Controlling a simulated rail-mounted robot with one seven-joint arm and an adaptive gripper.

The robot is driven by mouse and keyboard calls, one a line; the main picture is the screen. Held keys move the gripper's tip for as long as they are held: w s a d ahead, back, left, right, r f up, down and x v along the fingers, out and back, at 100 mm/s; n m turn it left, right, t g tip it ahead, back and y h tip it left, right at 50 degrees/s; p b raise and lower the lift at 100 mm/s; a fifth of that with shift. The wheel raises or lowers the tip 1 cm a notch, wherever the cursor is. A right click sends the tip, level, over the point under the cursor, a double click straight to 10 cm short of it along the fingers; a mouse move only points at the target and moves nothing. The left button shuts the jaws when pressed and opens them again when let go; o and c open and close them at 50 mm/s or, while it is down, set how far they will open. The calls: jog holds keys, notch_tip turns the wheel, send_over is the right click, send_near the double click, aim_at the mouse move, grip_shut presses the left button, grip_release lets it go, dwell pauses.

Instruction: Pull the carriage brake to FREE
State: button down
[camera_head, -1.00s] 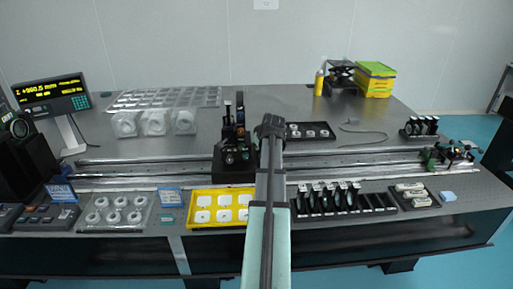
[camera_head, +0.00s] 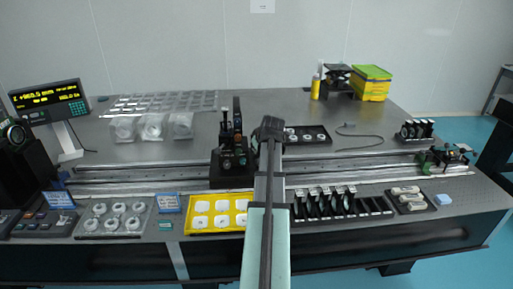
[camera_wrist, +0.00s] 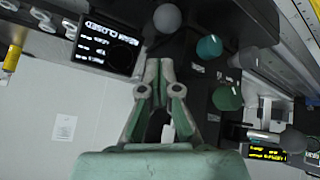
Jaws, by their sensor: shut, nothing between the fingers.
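The dark carriage (camera_head: 230,163) stands on the long rail across the table, just left of my arm in the head view. In the wrist view, a grey ball knob (camera_wrist: 167,18), a teal knob (camera_wrist: 208,47) and a green knob (camera_wrist: 227,97) stick out near a dark body with small labels. I cannot tell which of them is the brake, and no FREE marking is readable. My gripper (camera_wrist: 160,66) is shut and empty, its fingertips close below the grey ball knob. Contact is not clear. In the head view my arm hides the fingers.
A black panel with white readout (camera_wrist: 107,45) is left of the fingers in the wrist view. The rail (camera_head: 340,168) runs clear to the right, up to a green-and-black device (camera_head: 445,158). A yellow tray (camera_head: 190,224) and a lens rack (camera_head: 372,207) line the front edge.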

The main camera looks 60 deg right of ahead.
jog(key=s+a+r+p, duration=0.2)
jog(key=s+a+r, duration=0.1)
jog(key=s+a, duration=0.1)
jog(key=shift+s+a+r, duration=0.15)
jog(key=shift+s+r, duration=0.15)
jog(key=shift+s, duration=0.05)
